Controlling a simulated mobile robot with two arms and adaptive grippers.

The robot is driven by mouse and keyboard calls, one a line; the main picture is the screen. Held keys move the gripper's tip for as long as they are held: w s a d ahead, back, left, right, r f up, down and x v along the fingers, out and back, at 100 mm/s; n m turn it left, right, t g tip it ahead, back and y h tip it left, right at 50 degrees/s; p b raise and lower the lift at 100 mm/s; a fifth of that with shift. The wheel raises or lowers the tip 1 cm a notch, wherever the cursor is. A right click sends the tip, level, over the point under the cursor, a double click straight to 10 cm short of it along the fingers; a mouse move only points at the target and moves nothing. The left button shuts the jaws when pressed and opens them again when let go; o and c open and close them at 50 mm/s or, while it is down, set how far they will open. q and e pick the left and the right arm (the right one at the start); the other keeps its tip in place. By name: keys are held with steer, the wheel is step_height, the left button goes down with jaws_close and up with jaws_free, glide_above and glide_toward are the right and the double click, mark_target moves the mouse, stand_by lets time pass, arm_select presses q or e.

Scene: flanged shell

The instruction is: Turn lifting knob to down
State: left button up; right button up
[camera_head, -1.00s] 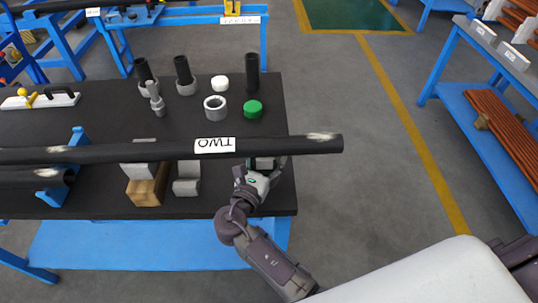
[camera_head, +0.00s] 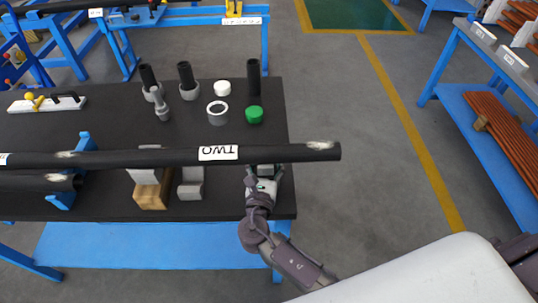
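I cannot clearly make out the lifting knob.
A wooden block (camera_head: 150,196) and grey supports (camera_head: 190,184) stand left of the gripper. Black cylinders, a white ring (camera_head: 217,113) and a green cap (camera_head: 254,115) stand behind the pipe. A white fixture with a yellow knob (camera_head: 30,97) lies at left. The floor right of the table is clear.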

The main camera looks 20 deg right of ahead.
steer(key=n+t+y+p, duration=0.1)
steer(key=n+y, duration=0.1)
steer(key=shift+a+y, duration=0.2)
steer(key=shift+y, duration=0.2)
steer(key=shift+a+f+n+y, duration=0.15)
steer(key=shift+n+y, duration=0.35)
steer(key=shift+y, duration=0.3)
steer(key=n+y, duration=0.1)
steer(key=y, duration=0.1)
steer(key=shift+a+n+t+y, duration=0.2)
steer(key=shift+n+t+y, duration=0.2)
steer(key=y, duration=0.1)
steer(key=n+y+b, duration=0.2)
steer(key=shift+a+f+y, duration=0.25)
steer(key=shift+a+y, duration=0.1)
steer(key=shift+y, duration=0.05)
steer(key=shift+o, duration=0.3)
steer(key=shift+s+a+r+n+g+y+b, duration=0.15)
steer(key=shift+n+g+y+b, duration=0.1)
steer(key=shift+n+y+b, duration=0.35)
steer(key=shift+w+a+f+n+g+y+b, duration=0.1)
steer(key=shift+n+g+y+b, duration=0.25)
steer(key=shift+y, duration=0.3)
steer(key=shift+s+a+r+n+g+y+b, duration=0.1)
steer(key=shift+a+n+g+y+b, duration=0.1)
steer(key=shift+n+y+b, duration=0.35)
steer(key=o, duration=0.9)
steer(key=shift+d, duration=0.1)
steer(key=shift+d+r, duration=0.1)
steer(key=shift+r, duration=0.05)
